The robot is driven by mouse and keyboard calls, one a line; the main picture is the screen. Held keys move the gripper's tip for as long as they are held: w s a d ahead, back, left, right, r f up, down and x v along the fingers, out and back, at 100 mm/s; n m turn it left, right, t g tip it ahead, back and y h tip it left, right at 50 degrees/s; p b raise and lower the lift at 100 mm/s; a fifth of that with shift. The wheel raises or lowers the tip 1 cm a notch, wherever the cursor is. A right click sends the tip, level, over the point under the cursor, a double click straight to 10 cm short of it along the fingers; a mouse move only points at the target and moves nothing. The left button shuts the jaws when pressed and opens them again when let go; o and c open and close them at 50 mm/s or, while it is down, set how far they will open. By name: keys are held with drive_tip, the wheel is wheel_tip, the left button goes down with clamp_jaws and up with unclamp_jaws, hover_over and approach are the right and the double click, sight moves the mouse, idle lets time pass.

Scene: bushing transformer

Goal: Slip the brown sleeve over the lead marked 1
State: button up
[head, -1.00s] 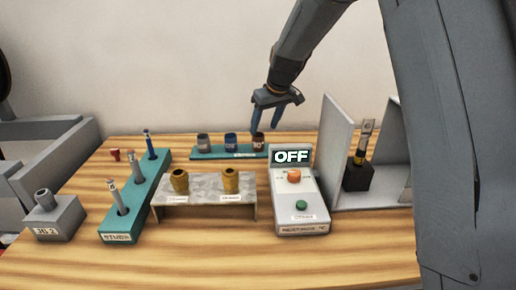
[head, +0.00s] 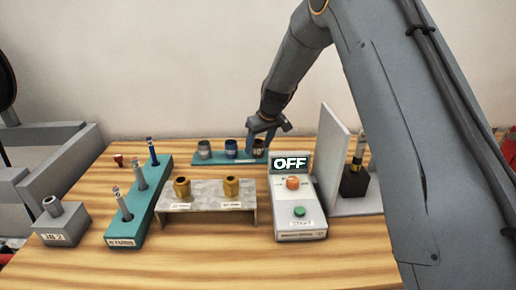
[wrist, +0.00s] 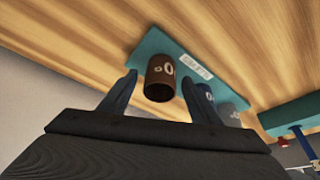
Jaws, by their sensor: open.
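The brown sleeve (head: 258,147) stands upright at the right end of a teal rack at the back of the table. In the wrist view the brown sleeve (wrist: 160,80) sits on the rack between my two open fingers, with a gap beside it. My gripper (head: 262,141) is low at the sleeve and partly covers it in the head view; it also shows in the wrist view (wrist: 160,95). Several upright leads stand in a teal holder (head: 138,215) at left: a front one (head: 123,203), a middle one (head: 139,175) and a back one (head: 153,152). Their marks are too small to read surely.
Grey and blue sleeves (head: 231,148) stand left of the brown one. A metal stand (head: 207,193) with two brass fittings and a switch box (head: 299,210) reading OFF are in front. A white panel (head: 334,150) rises at right, beside a black block (head: 355,182).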

drive_tip(key=c, duration=1.1)
drive_tip(key=shift+r, duration=0.1)
wheel_tip(320, 180, up, 14)
drive_tip(key=shift+r, duration=0.15)
idle(0.4)
